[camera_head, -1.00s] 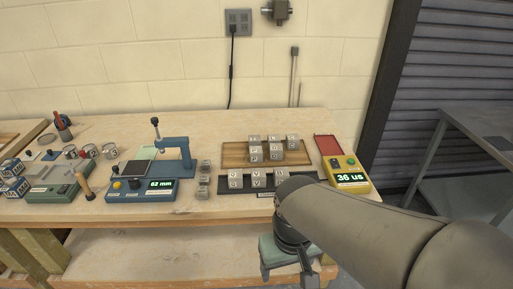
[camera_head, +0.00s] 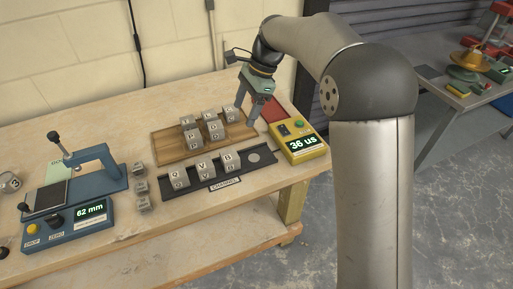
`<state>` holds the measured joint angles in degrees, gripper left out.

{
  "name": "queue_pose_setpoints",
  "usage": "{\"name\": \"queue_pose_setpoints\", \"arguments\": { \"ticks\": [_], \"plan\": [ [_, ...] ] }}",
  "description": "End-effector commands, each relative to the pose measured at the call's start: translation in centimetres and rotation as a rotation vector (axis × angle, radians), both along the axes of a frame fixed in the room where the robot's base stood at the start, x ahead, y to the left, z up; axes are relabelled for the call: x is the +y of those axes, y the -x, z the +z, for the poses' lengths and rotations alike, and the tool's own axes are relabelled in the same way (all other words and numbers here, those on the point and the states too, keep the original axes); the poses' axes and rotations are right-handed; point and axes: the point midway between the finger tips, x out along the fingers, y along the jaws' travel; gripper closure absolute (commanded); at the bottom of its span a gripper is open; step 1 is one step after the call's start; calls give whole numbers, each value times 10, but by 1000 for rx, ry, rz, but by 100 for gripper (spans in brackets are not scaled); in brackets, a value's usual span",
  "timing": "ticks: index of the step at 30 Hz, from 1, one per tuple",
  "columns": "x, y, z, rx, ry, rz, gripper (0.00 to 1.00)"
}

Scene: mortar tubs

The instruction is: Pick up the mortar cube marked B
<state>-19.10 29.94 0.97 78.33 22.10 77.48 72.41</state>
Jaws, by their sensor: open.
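The mortar cube marked B (camera_head: 229,160) sits at the right end of a row of grey cubes on the dark channel strip (camera_head: 258,157). The cube marked V (camera_head: 206,168) is to its left, and another lettered cube (camera_head: 180,177) is further left. My gripper (camera_head: 264,112) is open and points down above the back right of the bench, near the right end of the wooden board. It is behind and to the right of cube B and apart from it. Its fingertips are small in this view, and nothing shows between them.
The wooden board (camera_head: 168,148) behind the channel holds several stacked lettered cubes (camera_head: 213,127). A yellow meter (camera_head: 300,146) reading 36 us stands right of the channel. The bench front (camera_head: 230,208) is clear.

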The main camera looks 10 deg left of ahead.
Motion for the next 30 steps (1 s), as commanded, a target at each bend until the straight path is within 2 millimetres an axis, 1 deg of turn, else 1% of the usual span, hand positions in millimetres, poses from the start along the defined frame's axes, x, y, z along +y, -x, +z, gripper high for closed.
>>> {"name": "queue_pose_setpoints", "arguments": {
  "ticks": [5, 12, 15, 18, 25, 30],
  "plan": [
    [11, 7, -27, 7, 1, -2, 29],
    [26, 17, -75, 5, 2, -1, 29],
    [32, 21, -92, 5, 2, -1, 29],
    [36, 23, -103, 2, 0, -1, 29],
    [39, 27, -118, 1, 1, -1, 29],
    [40, 36, -143, 4, 2, 0, 29]
  ]
}}
